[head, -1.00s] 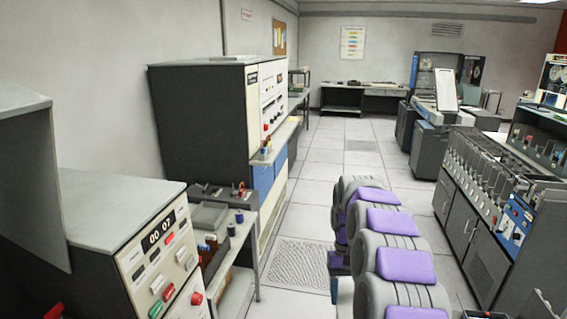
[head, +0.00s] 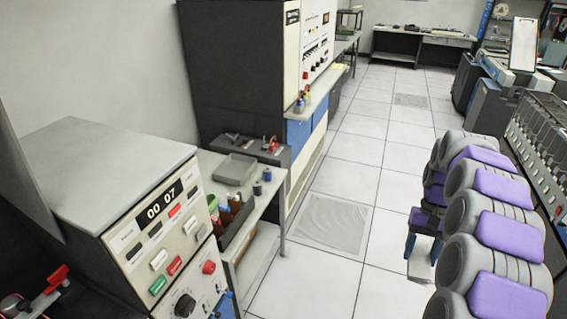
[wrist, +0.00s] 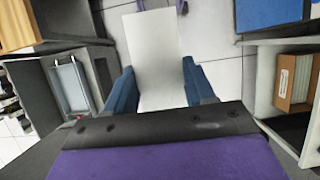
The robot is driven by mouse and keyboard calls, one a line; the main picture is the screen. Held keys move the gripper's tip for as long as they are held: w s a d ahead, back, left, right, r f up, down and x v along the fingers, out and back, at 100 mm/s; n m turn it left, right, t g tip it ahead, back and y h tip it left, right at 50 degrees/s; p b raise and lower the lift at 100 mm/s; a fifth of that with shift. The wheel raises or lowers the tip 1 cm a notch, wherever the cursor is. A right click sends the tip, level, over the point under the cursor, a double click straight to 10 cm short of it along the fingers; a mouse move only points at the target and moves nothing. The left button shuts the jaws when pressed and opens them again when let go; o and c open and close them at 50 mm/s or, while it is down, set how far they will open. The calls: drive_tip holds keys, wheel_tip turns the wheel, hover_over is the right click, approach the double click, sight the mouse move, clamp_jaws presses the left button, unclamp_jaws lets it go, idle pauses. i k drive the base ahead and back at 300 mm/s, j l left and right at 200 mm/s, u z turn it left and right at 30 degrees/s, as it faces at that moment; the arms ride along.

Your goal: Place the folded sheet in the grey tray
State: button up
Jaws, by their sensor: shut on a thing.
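The grey tray (head: 234,169) is a shallow open tray on a small side table, left of centre in the head view, and looks empty. My gripper (head: 420,246) hangs at the end of my grey and purple arm, right of the tray and apart from it, over the floor. In the wrist view my gripper's blue fingers (wrist: 158,84) are shut on the folded sheet (wrist: 152,40), a pale flat rectangle reaching out beyond the fingertips.
The side table (head: 262,200) also bears small blue spools (head: 262,181) and a dark box of coloured bottles (head: 228,220). A console (head: 155,235) with buttons stands in front, a tall cabinet (head: 235,75) behind. Tiled floor (head: 340,185) is free between table and arm.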

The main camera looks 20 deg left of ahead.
sight(236, 171)
drive_tip(key=i+u, duration=0.35)
drive_tip(key=i, duration=1.1)
drive_tip(key=i+u, duration=0.4)
drive_tip(key=i+l+u, duration=0.2)
drive_tip(key=i+u, duration=0.2)
drive_tip(key=i, duration=0.2)
drive_tip(key=i+l+u, duration=0.4)
drive_tip(key=i+j+u, duration=0.1)
drive_tip(key=i+u, duration=0.6)
drive_tip(key=k, duration=0.1)
